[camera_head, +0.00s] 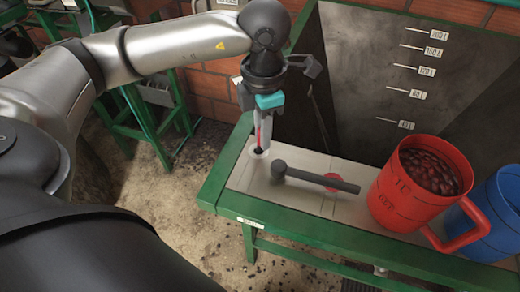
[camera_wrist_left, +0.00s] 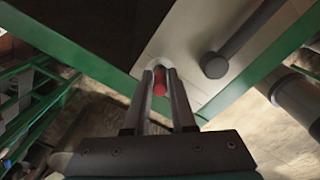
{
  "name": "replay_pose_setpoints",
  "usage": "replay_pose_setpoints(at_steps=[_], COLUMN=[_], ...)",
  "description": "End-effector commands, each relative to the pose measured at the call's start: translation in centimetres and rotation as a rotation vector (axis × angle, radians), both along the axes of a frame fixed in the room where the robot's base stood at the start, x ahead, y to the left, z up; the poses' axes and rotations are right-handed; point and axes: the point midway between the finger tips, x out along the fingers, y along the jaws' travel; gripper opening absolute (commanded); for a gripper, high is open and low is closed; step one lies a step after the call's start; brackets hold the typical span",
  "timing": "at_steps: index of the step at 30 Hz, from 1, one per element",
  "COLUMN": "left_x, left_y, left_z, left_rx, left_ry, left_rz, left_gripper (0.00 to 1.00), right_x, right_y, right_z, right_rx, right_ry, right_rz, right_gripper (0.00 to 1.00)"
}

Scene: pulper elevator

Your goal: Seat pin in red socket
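My left gripper (camera_head: 261,146) points down over the near-left end of the pale bench plate. In the left wrist view its fingers (camera_wrist_left: 160,76) stand either side of a red pin (camera_wrist_left: 160,84) and appear to touch it. A red strip of the pin (camera_head: 258,135) shows between the fingers in the head view. Right below is a white-ringed dark hole (camera_head: 256,156); I cannot tell if the pin's lower end is inside it. A red disc (camera_head: 332,180), possibly the red socket, lies on the plate, partly covered by a dark lever. My right gripper is out of view.
The dark lever (camera_head: 312,177) lies across the plate right of the gripper. A red jug of dark-red cherries (camera_head: 400,204) and a blue jug (camera_head: 497,213) stand further right. A green frame (camera_head: 228,180) edges the bench; a dark graduated tank (camera_head: 362,85) rises behind.

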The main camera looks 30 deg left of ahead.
Motion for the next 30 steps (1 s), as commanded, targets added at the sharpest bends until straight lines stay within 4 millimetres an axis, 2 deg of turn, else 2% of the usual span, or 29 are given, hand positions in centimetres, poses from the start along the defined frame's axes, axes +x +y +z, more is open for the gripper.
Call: replay_pose_setpoints(at_steps=[1,6,30], left_x=[0.01,0.01,0.02], left_y=[0.00,-0.01,-0.01], left_z=[0.02,0.03,0.04], left_rx=[0.000,0.000,-0.001], left_ry=[0.000,0.000,-0.001], left_rz=[0.000,0.000,0.000], left_gripper=[0.16,0.00,0.00], right_x=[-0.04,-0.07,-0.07], right_y=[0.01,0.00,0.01], right_z=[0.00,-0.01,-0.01], right_rx=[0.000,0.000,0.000], right_ry=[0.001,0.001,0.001], right_rz=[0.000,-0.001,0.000], right_gripper=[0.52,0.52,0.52])
